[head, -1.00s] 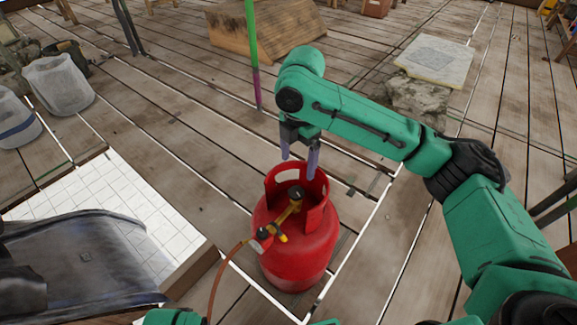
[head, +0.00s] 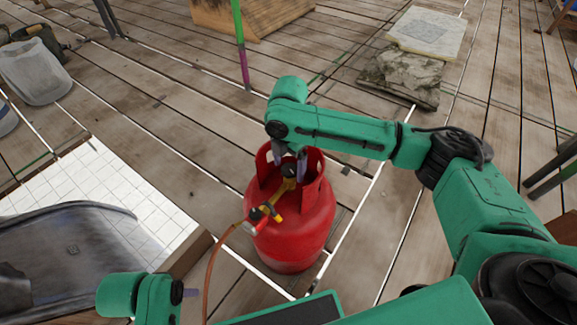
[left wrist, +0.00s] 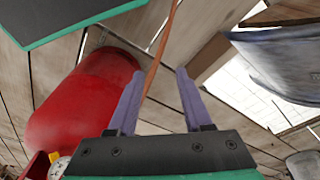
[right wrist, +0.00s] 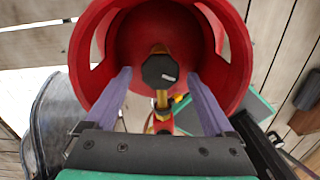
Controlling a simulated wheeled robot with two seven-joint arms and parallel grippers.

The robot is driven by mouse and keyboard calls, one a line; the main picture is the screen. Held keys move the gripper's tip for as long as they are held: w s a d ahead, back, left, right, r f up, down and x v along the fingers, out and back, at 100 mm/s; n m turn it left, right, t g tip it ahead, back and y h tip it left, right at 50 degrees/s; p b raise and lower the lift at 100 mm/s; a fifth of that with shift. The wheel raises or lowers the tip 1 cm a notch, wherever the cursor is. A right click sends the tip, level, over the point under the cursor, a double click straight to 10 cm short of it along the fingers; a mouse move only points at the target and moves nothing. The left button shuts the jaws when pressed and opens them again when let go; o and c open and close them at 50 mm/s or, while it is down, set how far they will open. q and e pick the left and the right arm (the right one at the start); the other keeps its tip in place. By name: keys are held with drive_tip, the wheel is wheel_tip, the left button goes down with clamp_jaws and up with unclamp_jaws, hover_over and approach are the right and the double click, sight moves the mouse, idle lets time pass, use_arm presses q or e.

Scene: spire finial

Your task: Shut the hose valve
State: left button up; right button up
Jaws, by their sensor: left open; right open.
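A red gas cylinder (head: 290,238) stands upright on the plank floor. A dark knob (head: 289,171) sits on top inside its collar, with brass fittings leading to the hose valve (head: 265,213), which shows yellow and red parts. An orange-brown hose (head: 213,262) hangs from it. My right gripper (head: 289,160) is open at the collar. In the right wrist view the dark knob (right wrist: 160,72) appears between the spread fingers (right wrist: 160,80); contact cannot be told. My left gripper (head: 188,293) is open, low and left of the cylinder. The hose crosses between its fingers in the left wrist view (left wrist: 152,75).
A dark grey sheet-like tub (head: 70,250) and a white tiled panel (head: 150,205) lie left of the cylinder. A stone slab (head: 430,32) and rough block (head: 405,75) lie at the back right. A thin green and purple pole (head: 239,40) stands behind.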

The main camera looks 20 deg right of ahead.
drive_tip(key=c, duration=1.4)
